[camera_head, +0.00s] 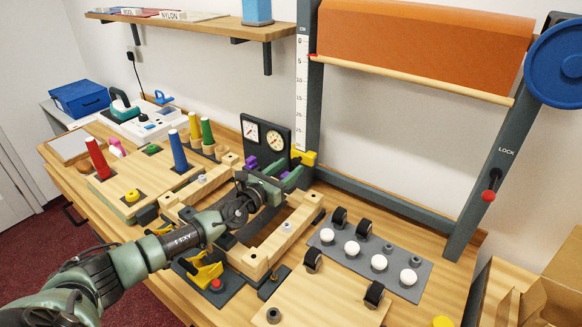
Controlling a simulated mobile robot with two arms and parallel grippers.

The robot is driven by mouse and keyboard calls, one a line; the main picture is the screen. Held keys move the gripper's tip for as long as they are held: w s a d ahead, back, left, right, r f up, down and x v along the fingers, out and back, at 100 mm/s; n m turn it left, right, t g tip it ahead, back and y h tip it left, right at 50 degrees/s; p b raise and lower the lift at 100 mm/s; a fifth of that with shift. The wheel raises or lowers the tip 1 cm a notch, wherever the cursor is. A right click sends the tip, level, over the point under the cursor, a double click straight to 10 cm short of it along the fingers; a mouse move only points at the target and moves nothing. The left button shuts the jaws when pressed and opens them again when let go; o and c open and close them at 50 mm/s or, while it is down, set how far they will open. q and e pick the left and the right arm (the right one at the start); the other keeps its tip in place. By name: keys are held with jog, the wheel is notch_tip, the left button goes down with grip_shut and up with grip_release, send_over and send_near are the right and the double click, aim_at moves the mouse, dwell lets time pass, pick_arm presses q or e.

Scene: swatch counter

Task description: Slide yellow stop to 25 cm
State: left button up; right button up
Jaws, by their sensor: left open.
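The yellow stop (303,157) sits near the bottom end of the white vertical cm scale (302,88), on the left post of the dark frame. The scale counts up downward from 0; its lower figures are small, and the stop appears below the last mark I can read. My left gripper (273,172) is open, its fingers pointing toward the stop from the front left. It looks empty and apart from the stop, though the exact gap is hard to judge. My right gripper is not in view.
An orange roll of cloth (422,40) hangs in the frame, with a blue wheel (555,65) and a red-knobbed lock lever (488,195) at right. A dark two-dial gauge panel (265,138) stands just left of the stop. A wooden frame (250,262) lies under my left arm.

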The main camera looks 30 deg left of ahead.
pick_arm(q)
jog(key=shift+w+d+f, duration=0.1)
jog(key=shift+w+d, duration=0.05)
jog(key=shift+w, duration=0.7)
grip_shut()
dwell(0.8)
